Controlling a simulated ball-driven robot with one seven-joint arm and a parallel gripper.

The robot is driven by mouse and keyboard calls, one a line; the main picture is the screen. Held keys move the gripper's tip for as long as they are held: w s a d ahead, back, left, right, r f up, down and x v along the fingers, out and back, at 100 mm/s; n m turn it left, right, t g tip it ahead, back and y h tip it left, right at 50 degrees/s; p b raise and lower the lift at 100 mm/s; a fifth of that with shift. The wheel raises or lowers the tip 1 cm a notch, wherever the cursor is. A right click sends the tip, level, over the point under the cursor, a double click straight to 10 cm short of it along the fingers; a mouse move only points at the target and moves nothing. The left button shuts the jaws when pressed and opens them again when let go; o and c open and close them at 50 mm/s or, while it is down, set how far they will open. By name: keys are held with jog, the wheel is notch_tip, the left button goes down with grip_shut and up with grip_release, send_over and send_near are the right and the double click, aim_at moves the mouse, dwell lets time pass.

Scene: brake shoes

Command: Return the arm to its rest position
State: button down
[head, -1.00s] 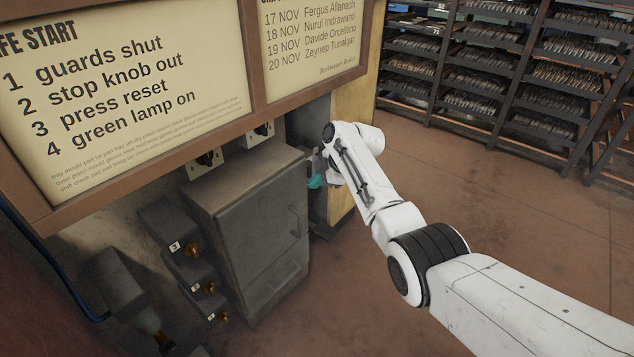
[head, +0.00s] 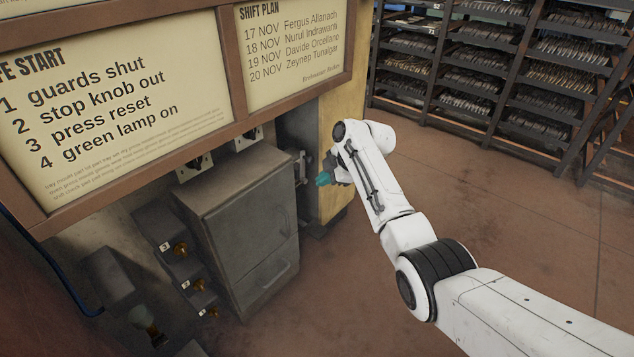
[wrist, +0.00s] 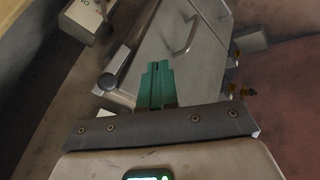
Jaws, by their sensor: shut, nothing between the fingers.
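My gripper (head: 324,178) is at the end of my white arm in the head view, in front of the yellow panel edge and just right of the grey cabinet. Its teal fingers (wrist: 157,86) show in the wrist view, closed together with nothing between them. The grey cabinet (wrist: 175,45) with bar handles lies beyond the fingers in the wrist view. I see no contact between the fingers and the cabinet.
The grey cabinet (head: 250,235) stands left of my gripper, with numbered dark boxes (head: 180,250) beside it. Sign boards (head: 120,100) hang above. Shelves of brake shoes (head: 490,75) stand at the back right. The brown floor (head: 520,210) between is clear.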

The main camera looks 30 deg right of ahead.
notch_tip(320, 180, up, 4)
jog(key=s+d+p, duration=0.1)
jog(key=s+d, duration=0.1)
jog(key=d, duration=0.1)
jog(key=s+a+f+m+g+h, duration=0.1)
jog(key=s+a+f+m, duration=0.2)
jog(key=s+a+f, duration=0.5)
jog(key=s+a+f+m+g, duration=0.2)
jog(key=s+a+f+m, duration=0.2)
jog(key=s+f, duration=0.5)
jog(key=s+a+r+m+g+h, duration=0.15)
jog(key=s+m, duration=0.25)
jog(key=s, duration=1.1)
jog(key=s+r+m+g+h, duration=0.15)
jog(key=s+m, duration=0.25)
jog(key=s, duration=1.2)
notch_tip(320, 180, up, 25)
jog(key=p, duration=2.5)
jog(key=shift+w+a+t, duration=0.2)
jog(key=shift+t, duration=0.1)
jog(key=shift+r, duration=0.1)
